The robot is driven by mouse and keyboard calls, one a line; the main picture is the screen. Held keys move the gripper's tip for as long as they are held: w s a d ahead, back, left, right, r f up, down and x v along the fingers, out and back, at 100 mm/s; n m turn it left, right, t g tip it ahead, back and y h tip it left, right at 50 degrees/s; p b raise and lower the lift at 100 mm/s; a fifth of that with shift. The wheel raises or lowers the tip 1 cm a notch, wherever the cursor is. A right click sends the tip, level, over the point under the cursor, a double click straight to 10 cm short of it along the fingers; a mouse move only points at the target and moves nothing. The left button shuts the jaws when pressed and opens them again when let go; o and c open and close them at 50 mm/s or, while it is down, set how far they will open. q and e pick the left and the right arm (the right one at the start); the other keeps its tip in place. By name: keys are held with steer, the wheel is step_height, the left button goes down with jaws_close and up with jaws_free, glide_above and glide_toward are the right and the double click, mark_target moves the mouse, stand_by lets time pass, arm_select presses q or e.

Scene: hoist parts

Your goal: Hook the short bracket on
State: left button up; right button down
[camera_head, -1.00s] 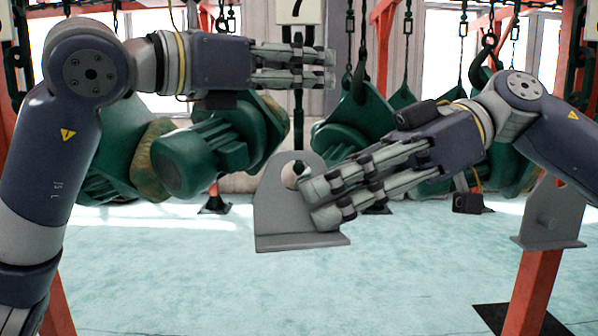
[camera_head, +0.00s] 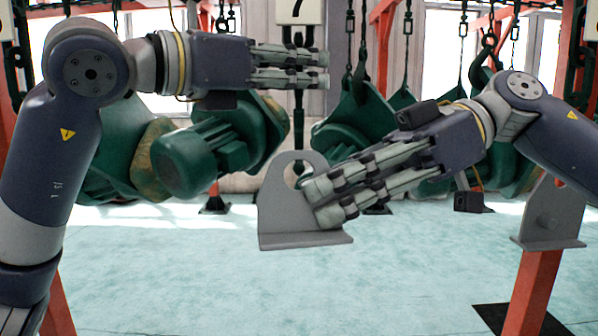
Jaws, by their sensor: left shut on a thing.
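The grey short bracket (camera_head: 285,212), an upright rounded plate with a hole and a flat foot, hangs clear of the floor at the middle. My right gripper (camera_head: 318,200) lies across its right side with its fingers close together, shut on it; the contact is hidden. My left gripper (camera_head: 318,69) is shut above the bracket, across a dark hanging shank (camera_head: 298,118) under a sign with a 7. What lies between its fingers is hard to see.
Green hoist parts (camera_head: 190,165) hang behind my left arm, and others (camera_head: 355,125) hang behind the bracket. A similar grey bracket (camera_head: 548,222) sits on a red post (camera_head: 532,285) at the right. The pale floor (camera_head: 300,290) in front is clear.

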steer(key=w+m, duration=0.1)
steer(key=w, duration=0.5)
steer(key=shift+w+f+g, duration=0.3)
steer(key=shift+w+g, duration=0.1)
stand_by(0.5)
stand_by(0.5)
steer(key=shift+w, duration=0.25)
steer(key=shift+w, duration=0.7)
steer(key=shift+f, duration=0.1)
steer(key=shift+w+f, duration=0.1)
steer(key=shift+w, duration=0.25)
steer(key=shift+w+a+f, duration=0.1)
steer(key=shift+w+f, duration=0.05)
steer(key=shift+w, duration=0.15)
steer(key=shift+w, duration=0.1)
